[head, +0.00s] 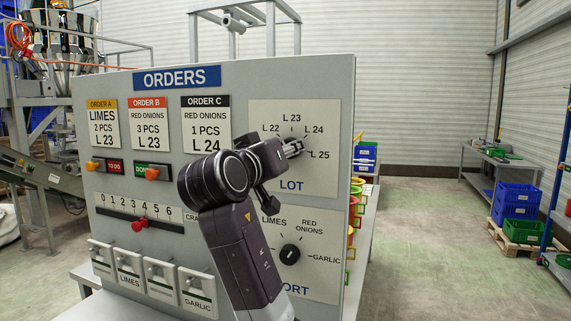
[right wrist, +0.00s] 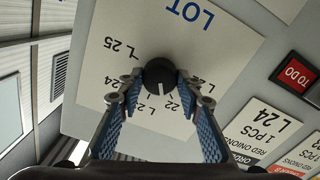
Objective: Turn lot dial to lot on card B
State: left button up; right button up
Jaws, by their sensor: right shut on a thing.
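The lot dial (head: 293,145) is a dark round knob on a pale plate, ringed by marks L 22 to L 25. In the right wrist view the dial (right wrist: 160,74) has a white pointer line, which lies between the L 22 and L 23 marks; those labels are partly hidden by the fingers. My right gripper (head: 287,150) is at the dial, its two blue-padded fingers (right wrist: 163,92) shut on the knob from both sides. Card B (head: 148,124), with a red header, reads red onions, 3 pcs, L 23. My left gripper is not in view.
A red slider knob (head: 139,224), orange switches (head: 152,174) and several lidded bins (head: 161,280) are on the panel's left. Open floor lies right of the panel.

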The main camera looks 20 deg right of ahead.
jog(key=shift+f+m+b, duration=0.2)
jog(key=shift+m+b, duration=1.15)
jog(key=shift+m, duration=1.65)
jog(key=o, duration=1.2)
jog(key=shift+r, duration=0.15)
jog(key=shift+c, duration=0.2)
jog(key=shift+r, duration=0.1)
notch_tip(320, 180, up, 10)
jog(key=shift+f, duration=0.1)
